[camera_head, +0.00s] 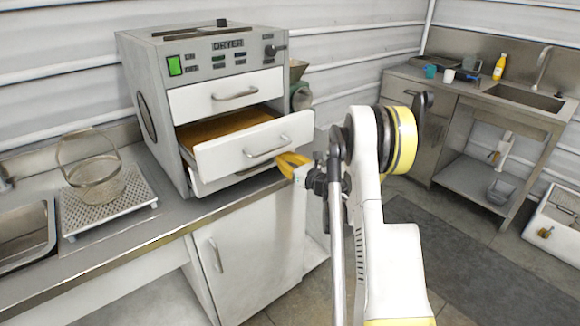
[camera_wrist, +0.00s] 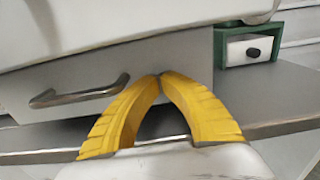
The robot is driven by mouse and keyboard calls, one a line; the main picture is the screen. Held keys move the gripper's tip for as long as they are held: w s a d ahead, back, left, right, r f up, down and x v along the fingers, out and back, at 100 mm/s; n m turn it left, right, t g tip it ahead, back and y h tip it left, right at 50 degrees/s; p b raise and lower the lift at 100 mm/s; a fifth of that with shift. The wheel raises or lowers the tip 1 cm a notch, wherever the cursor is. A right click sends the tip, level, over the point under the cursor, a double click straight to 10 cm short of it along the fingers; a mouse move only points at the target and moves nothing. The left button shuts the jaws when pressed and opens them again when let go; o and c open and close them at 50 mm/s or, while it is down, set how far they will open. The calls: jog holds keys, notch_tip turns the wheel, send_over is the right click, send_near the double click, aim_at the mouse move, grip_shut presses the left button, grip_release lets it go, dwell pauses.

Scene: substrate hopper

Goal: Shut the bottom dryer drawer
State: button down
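In the wrist view the bottom drawer's grey front (camera_wrist: 190,55) and dark handle (camera_wrist: 80,95) show. My gripper (camera_head: 282,160) is at the right end of the lower drawers. Its yellow fingertips (camera_wrist: 160,76) meet, empty, close to the bottom front, right of the handle; contact is unclear.
The middle drawer overhangs my gripper's area. A wire basket (camera_head: 95,180) sits on a perforated stand left of the dryer. A green-framed device (camera_wrist: 248,48) stands to the right. A sink counter (camera_head: 470,90) is at the back right. The floor between is open.

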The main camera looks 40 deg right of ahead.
jog(key=shift+w, duration=0.3)
jog(key=shift+w+a, duration=0.1)
jog(key=shift+w, duration=1.9)
jog(key=shift+s, duration=0.2)
